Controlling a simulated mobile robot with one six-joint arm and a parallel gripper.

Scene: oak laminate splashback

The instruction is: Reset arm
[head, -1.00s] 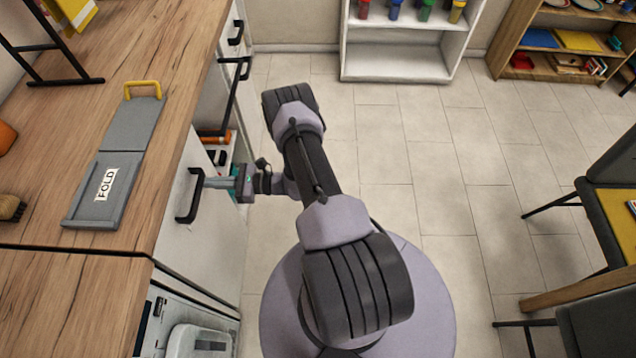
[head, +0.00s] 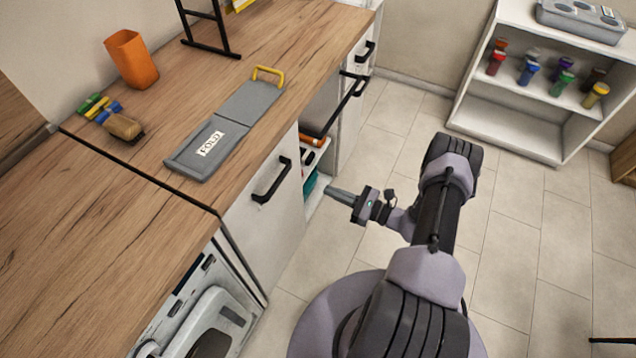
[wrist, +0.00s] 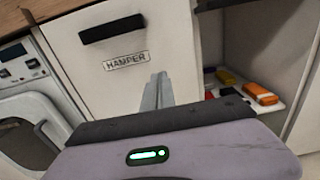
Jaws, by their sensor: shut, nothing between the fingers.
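My gripper (head: 339,194) is shut and empty. It points left toward the white cabinet front, below the counter's edge and apart from the black handle. In the wrist view my gripper (wrist: 158,88) shows its fingers together in front of the white front labelled HAMPER (wrist: 125,60). The black handle (wrist: 112,28) of that front is above the fingertips. In the head view the same handle (head: 272,180) is left of my gripper.
An open cabinet compartment (head: 318,170) holds an orange item and other small things. A grey folding board (head: 225,128) lies on the wooden counter (head: 110,205). A white shelf (head: 510,125) with coloured jars stands at the far right.

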